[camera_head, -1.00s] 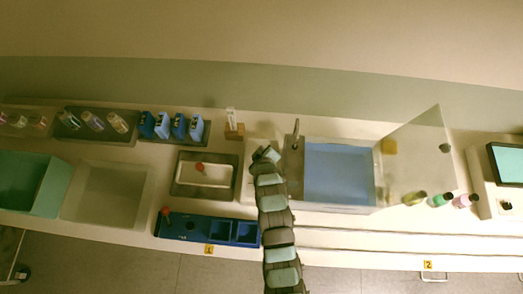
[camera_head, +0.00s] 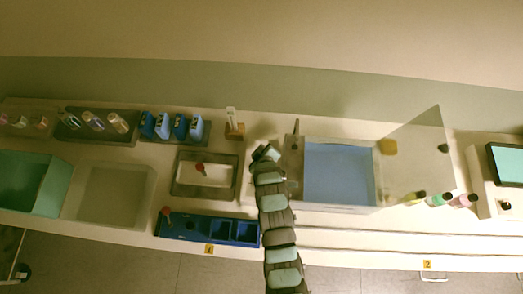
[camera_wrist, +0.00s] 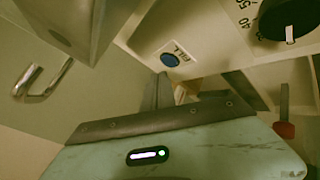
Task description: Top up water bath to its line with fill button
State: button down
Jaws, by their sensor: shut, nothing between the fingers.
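The water bath (camera_head: 312,206) is right of my arm in the head view, with blue water (camera_head: 338,172) in its basin. A small metal spout (camera_head: 296,128) stands at its back left corner. The fill line is too small to make out. My gripper (camera_head: 262,152) is at the left side of the bath, shut and empty. Its fingertips are hard to make out, so contact with the button cannot be told.
A clear raised lid (camera_head: 420,150) stands on the right of the bath, with several small bottles (camera_head: 438,199) in front. Left of my arm are a grey tray (camera_head: 180,190), a blue rack (camera_head: 200,229) and a wooden stand (camera_head: 235,128).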

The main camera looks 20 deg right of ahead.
jog(key=shift+r+p, duration=0.85)
jog(key=shift+r, duration=1.65)
